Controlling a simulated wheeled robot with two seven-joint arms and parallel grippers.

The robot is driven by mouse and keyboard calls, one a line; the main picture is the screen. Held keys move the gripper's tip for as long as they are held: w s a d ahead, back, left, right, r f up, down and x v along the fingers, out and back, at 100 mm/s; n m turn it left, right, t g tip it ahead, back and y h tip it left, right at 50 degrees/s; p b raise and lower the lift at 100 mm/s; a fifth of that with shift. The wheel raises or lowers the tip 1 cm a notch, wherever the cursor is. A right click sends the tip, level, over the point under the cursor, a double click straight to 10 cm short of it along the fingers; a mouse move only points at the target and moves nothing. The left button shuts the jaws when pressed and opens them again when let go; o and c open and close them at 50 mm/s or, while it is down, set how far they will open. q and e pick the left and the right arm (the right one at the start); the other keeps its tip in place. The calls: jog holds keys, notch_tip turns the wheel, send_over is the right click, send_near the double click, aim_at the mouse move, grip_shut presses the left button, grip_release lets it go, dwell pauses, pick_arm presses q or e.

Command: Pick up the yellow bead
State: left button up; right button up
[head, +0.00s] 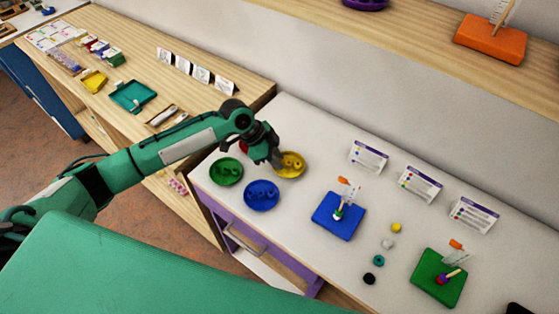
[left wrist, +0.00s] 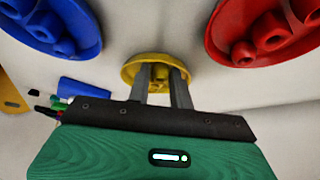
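My left gripper (head: 275,162) is at the yellow dish (head: 296,170), partly covering it in the head view. In the left wrist view the two fingers (left wrist: 161,87) stand apart and reach down into the yellow dish (left wrist: 127,72). Yellow beads (left wrist: 161,72) show between and just beyond the fingertips; I cannot tell whether the fingers touch one. A single loose yellow bead (head: 396,228) lies on the white table farther right. My right gripper is not in view.
A blue dish (head: 262,196), a green dish (head: 228,172) and a mostly hidden red dish (head: 244,147) with beads surround the yellow one. A blue board (head: 330,222) and a green board (head: 432,285) with pegs stand to the right. White, teal and black beads lie between the boards.

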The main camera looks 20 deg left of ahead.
pick_arm(q)
grip_shut()
dwell(0.3)
